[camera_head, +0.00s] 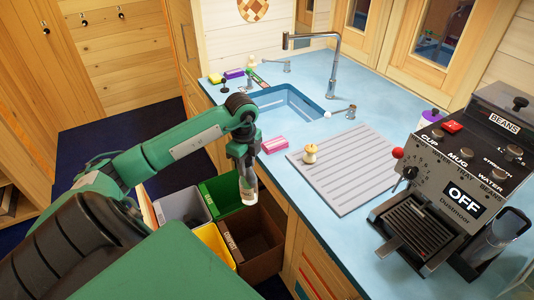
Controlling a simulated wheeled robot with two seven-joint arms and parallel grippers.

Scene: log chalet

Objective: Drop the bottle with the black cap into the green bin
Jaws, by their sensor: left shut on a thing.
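My left gripper (243,165) points down beside the counter's front edge. It is shut on a small pale bottle (248,189), whose lower part shows below the fingers. The bottle's cap is hidden, so I cannot tell its colour. The green bin (211,190) stands low in front of the counter, at the back of a group of bins. In the picture the bottle overlaps the right part of the green bin, near the brown bin. My right gripper is not in view.
A grey bin (181,206), a yellow bin (216,243) and a brown compost bin (262,265) adjoin the green one. The blue counter (285,172) carries a pink sponge (275,145), a drainboard (345,187) and a coffee machine (450,165). A tall tap (334,65) rises behind the sink.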

